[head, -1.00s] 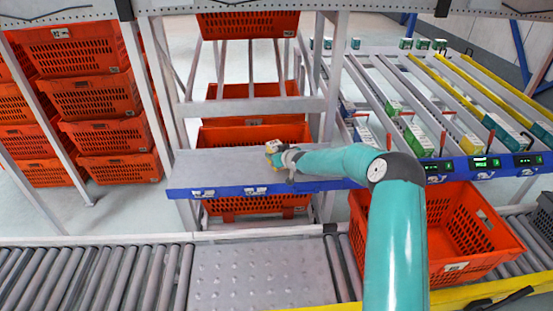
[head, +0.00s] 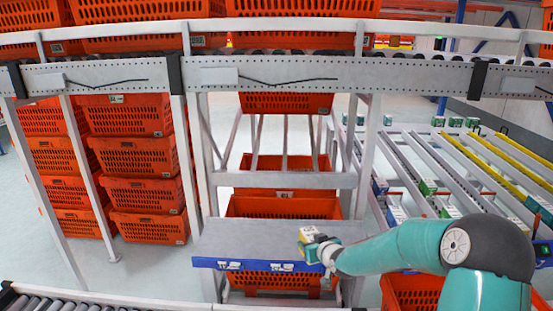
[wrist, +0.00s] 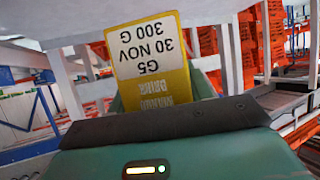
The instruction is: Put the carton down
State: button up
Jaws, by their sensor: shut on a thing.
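The carton (head: 308,235) is small, pale and yellow, and sits at the end of my arm over the right part of a grey shelf with a blue front edge (head: 240,264). In the wrist view the carton (wrist: 152,58) shows its white and yellow face, with upside-down print reading "30 NOV" and "300 G". My gripper (head: 315,240) is shut on the carton. Its fingers are mostly hidden behind my wrist housing in the wrist view. I cannot tell whether the carton touches the shelf board.
The left part of the shelf is bare. Orange totes (head: 142,157) are stacked at the left, and another tote (head: 284,208) stands behind the shelf. Sloped flow lanes with small cartons (head: 428,187) lie at the right. A perforated grey beam (head: 280,76) crosses above.

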jog(key=s+f+m+h, duration=0.3)
jog(key=s+f, duration=1.1)
jog(key=shift+s+d+t+h, duration=0.3)
jog(key=shift+d+h, duration=0.1)
jog(key=shift+d, duration=0.05)
jog(key=shift+s+d+f, duration=0.1)
